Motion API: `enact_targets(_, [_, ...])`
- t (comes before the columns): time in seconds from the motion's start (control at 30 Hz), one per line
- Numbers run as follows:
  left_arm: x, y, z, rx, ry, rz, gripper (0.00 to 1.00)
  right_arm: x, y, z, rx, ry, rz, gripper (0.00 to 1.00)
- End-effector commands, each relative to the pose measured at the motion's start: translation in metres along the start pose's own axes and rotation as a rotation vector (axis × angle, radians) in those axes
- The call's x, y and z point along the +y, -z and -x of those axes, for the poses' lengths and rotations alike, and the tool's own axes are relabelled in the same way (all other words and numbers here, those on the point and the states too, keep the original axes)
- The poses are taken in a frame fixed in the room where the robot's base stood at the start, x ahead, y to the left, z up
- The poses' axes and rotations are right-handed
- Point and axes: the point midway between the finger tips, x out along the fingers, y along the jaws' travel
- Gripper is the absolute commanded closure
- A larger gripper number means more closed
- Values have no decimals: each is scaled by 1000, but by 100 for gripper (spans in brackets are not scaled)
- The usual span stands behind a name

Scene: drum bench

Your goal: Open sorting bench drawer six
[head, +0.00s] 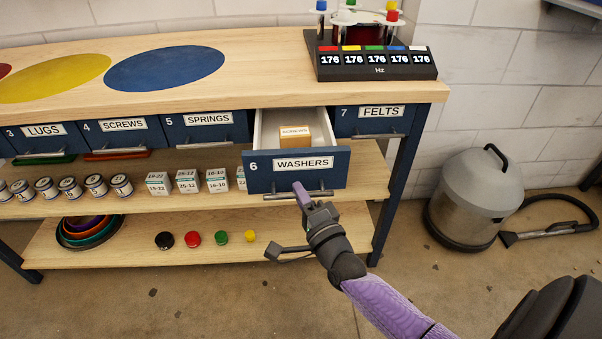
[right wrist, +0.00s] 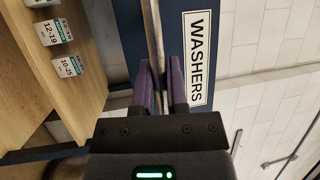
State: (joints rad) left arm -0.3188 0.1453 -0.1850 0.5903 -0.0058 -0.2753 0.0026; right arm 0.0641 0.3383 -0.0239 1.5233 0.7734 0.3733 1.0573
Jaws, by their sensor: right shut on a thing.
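Drawer six (head: 258,180), a blue front labelled "6 WASHERS", stands pulled out from the bench in the head view. A small tan box (head: 295,137) lies inside it. My right gripper (head: 302,192) is at the bar handle (head: 270,197) low on the drawer front. In the right wrist view, its purple fingers (right wrist: 160,88) are shut on the handle bar (right wrist: 153,40), beside the WASHERS label (right wrist: 197,58). My left gripper is in neither view.
Drawers five SPRINGS (head: 205,129) and seven FELTS (head: 372,121) are closed on either side. Shelves below hold tins, small boxes (head: 187,181) and coloured pucks. A frequency display (head: 375,62) stands on the bench top. A grey canister vacuum (head: 470,195) stands on the floor at right.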

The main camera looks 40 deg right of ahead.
Motion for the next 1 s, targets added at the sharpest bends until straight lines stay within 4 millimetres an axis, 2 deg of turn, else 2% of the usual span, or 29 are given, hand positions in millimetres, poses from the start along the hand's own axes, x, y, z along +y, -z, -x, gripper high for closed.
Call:
enact_targets(0.2, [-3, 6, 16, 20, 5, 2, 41, -8, -10, 25, -1, -2, 0, 100])
enact_targets(0.4, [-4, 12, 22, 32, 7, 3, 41, -10, -16, 39, 0, 0, -1, 100])
enact_targets(0.9, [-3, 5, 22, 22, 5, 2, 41, -9, -18, 44, 0, -1, 0, 100])
enact_targets(0.93, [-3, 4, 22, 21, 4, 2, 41, -9, -18, 44, 0, 0, 0, 76])
enact_targets(1.0, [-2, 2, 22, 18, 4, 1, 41, -9, -18, 44, 0, 0, 0, 62])
